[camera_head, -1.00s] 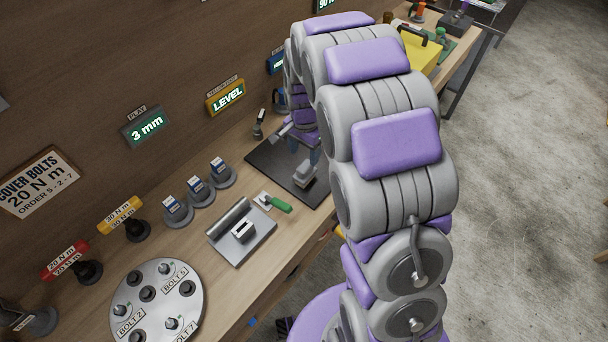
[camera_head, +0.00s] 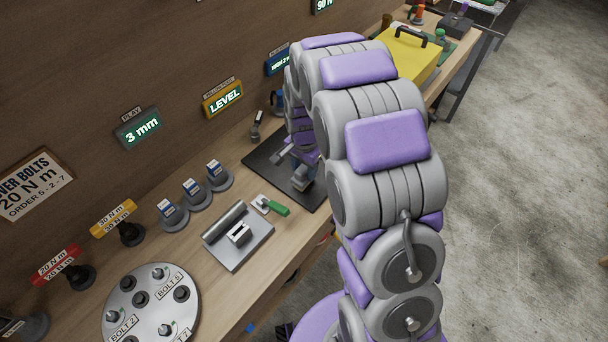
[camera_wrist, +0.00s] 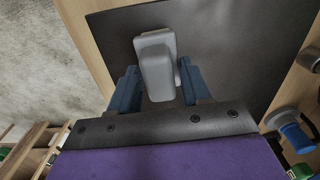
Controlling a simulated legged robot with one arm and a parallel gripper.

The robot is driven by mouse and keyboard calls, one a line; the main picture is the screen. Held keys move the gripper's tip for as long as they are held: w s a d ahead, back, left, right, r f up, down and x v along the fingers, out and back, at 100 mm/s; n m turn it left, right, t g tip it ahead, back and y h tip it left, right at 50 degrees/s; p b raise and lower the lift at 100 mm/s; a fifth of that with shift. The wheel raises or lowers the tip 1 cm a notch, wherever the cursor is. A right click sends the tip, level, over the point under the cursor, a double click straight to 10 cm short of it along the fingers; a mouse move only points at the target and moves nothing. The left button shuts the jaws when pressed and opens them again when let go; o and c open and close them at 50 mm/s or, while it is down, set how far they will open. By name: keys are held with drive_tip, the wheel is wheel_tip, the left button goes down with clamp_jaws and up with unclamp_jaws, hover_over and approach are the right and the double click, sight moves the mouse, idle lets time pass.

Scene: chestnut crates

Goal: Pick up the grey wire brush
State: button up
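A grey block-like thing, which looks like the grey wire brush (camera_wrist: 156,66), lies on the black mat (camera_wrist: 225,40). In the head view the brush (camera_head: 300,180) shows just below the end of my arm, partly hidden by it. In the wrist view my gripper (camera_wrist: 160,82) has its two blue fingers on either side of the brush's near end. The fingers are apart, with a gap showing at the right one; the left one looks close to the brush. Bristles are not visible.
A green-handled tool (camera_head: 276,208) and a grey plate with a cylinder (camera_head: 238,240) lie left of the mat. Small stands (camera_head: 193,192) and a round bolt plate (camera_head: 150,305) stand further left. A yellow case (camera_head: 408,52) is beyond my arm.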

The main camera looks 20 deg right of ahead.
sight(304, 168)
drive_tip(key=shift+a, duration=0.35)
drive_tip(key=c, duration=0.6)
drive_tip(key=shift+o, duration=0.2)
drive_tip(key=shift+d, duration=0.1)
drive_tip(key=shift+d+r, duration=0.1)
drive_tip(key=shift+r, duration=0.35)
wheel_tip(304, 168, up, 3)
drive_tip(key=shift+f+p, duration=0.15)
drive_tip(key=shift+p, duration=0.55)
drive_tip(key=shift+s, duration=0.25)
drive_tip(key=s+d+r+p, duration=0.1)
drive_tip(key=s+d, duration=0.4)
drive_tip(key=s, duration=0.9)
drive_tip(key=shift+s+r+p, duration=0.2)
drive_tip(key=shift+s+p, duration=0.15)
drive_tip(key=shift+p, duration=0.55)
